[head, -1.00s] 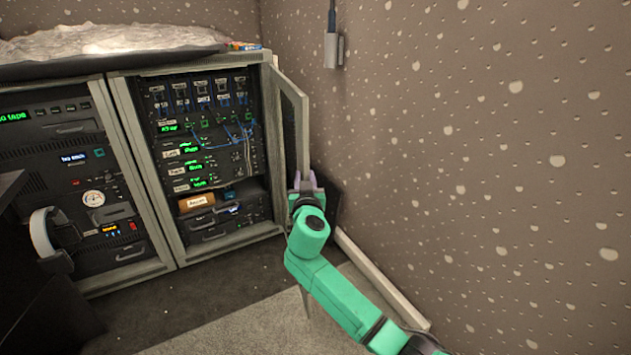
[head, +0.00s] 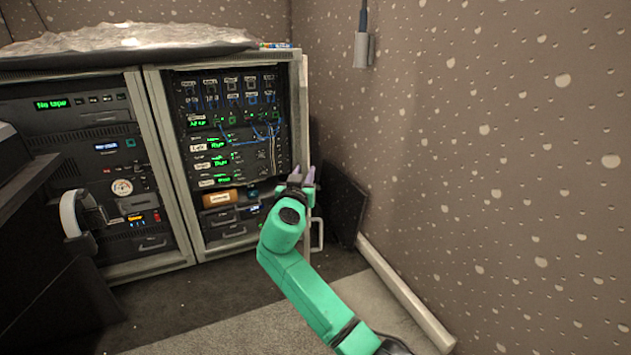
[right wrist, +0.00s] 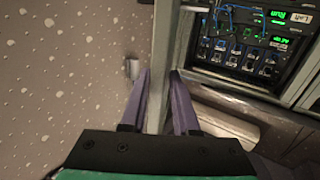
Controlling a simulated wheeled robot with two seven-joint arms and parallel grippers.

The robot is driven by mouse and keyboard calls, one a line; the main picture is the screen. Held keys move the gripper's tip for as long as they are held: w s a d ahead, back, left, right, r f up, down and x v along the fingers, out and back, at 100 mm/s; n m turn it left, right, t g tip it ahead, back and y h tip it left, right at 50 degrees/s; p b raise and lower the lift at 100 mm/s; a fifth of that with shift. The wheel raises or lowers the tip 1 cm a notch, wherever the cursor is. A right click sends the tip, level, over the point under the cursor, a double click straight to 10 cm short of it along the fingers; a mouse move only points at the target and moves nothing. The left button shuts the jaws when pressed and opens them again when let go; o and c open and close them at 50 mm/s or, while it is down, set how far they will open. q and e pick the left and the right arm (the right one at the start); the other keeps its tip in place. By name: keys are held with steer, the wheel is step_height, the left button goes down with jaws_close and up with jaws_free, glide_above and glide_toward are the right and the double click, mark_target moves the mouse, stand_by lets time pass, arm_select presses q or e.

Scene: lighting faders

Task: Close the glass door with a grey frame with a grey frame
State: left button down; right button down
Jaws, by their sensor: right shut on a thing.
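The glass door with a grey frame (head: 304,110) is hinged at the right side of the right-hand rack cabinet (head: 168,170). It stands open and is seen almost edge-on, so its glass hardly shows. My right gripper (head: 301,177) is at the door's free edge, at about mid height. In the right wrist view the fingers (right wrist: 160,98) lie on either side of the door's frame (right wrist: 161,65) and are shut on it. The lower part of the door is partly hidden behind my right arm. My left gripper is not in view.
The rack holds lit audio units (head: 215,155) with blue cables. A left cabinet (head: 85,165) stands beside it, with headphones (head: 75,215) in front. A dark panel (head: 345,205) leans by the wall (head: 480,150) at the right. Dark floor lies in front of the cabinets.

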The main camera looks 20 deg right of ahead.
steer(key=w+a+m+g+h+b, duration=0.1)
steer(key=w+a+h+b, duration=0.1)
steer(key=w+a+b, duration=0.2)
steer(key=a+b, duration=0.2)
steer(key=a, duration=0.2)
steer(key=shift+m+g, duration=0.3)
steer(key=shift+m, duration=0.1)
stand_by(0.4)
